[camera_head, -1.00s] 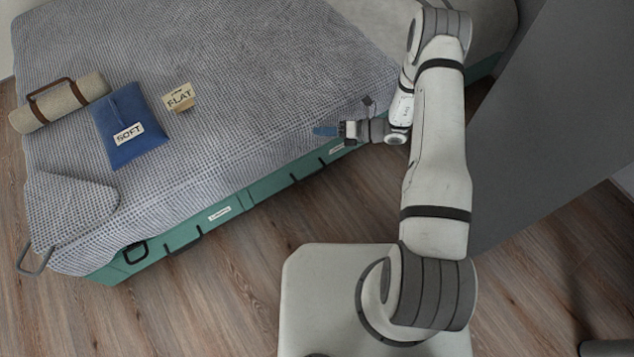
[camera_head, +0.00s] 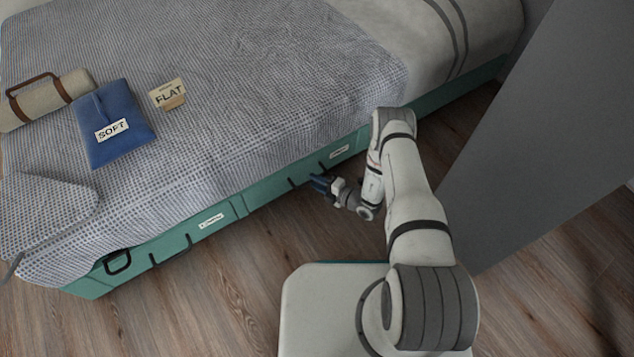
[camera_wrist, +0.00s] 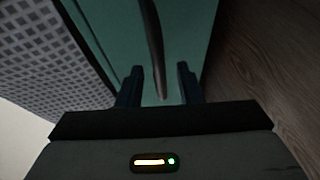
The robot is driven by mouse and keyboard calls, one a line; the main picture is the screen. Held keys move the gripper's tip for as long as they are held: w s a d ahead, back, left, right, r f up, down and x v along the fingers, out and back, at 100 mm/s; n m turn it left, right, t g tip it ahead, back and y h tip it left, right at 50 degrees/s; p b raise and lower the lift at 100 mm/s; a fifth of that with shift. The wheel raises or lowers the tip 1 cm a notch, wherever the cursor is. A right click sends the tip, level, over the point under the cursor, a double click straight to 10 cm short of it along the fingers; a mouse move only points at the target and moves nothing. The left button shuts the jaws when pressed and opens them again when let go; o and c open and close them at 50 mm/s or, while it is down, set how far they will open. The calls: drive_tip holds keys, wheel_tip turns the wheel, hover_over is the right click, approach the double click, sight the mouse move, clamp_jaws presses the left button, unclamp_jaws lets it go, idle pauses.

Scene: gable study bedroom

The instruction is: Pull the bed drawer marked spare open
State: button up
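The green bed base has two drawer fronts. The right drawer front (camera_head: 362,137) has a white label (camera_head: 339,152), and the left one has a white label (camera_head: 211,221); both are too small to read, so I cannot tell which says spare. My gripper (camera_head: 319,184) is low in front of the right drawer, at its dark handle (camera_head: 293,183). In the wrist view, the blue fingers (camera_wrist: 160,84) are open, with the dark handle bar (camera_wrist: 152,40) running between them. I see a gap on each side of the bar. Both drawers look shut.
A blue pouch marked SOFT (camera_head: 112,127), a FLAT card (camera_head: 168,94) and a rolled mat (camera_head: 45,98) lie on the grey bedspread (camera_head: 260,90). A grey panel (camera_head: 545,130) stands to the right. The wooden floor (camera_head: 240,285) before the drawers is clear.

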drive_tip(key=shift+x, duration=1.1)
drive_tip(key=shift+c, duration=0.2)
clamp_jaws()
